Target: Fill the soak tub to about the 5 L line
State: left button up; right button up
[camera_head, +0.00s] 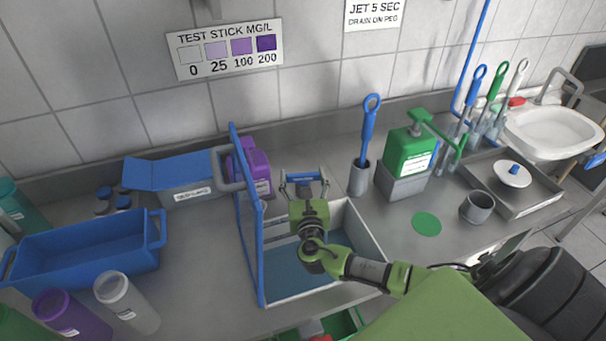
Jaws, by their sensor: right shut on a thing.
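The soak tub (368,238) is a pale, open box in the middle of the steel counter. Blue liquid (284,272) covers its floor; the level lines cannot be read from here. A blue lid or panel (246,225) stands upright along its left side. My right gripper (304,180) reaches in from the right over the tub to its back edge. It is shut on a small blue-and-grey part, perhaps a tap handle, mostly hidden by the gripper. My right wrist and forearm hide part of the tub's front and right. My left gripper is not in view.
A purple jug (256,170) stands behind the blue panel. A blue bin (85,255) and cylindrical containers (127,300) are at left. A blue brush in a holder (359,180) and a green pump bottle (409,154) stand right of the tub. A sink (553,132) is far right.

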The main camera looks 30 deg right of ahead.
jog(key=shift+m+g+h, duration=0.8)
jog(key=shift+m+h, duration=0.2)
jog(key=shift+h, duration=0.3)
jog(key=o, duration=1.1)
jog(key=shift+o, duration=0.2)
jog(key=shift+s+a, duration=0.25)
jog(key=shift+a, duration=0.05)
jog(key=v, duration=1.1)
jog(key=shift+s, duration=0.1)
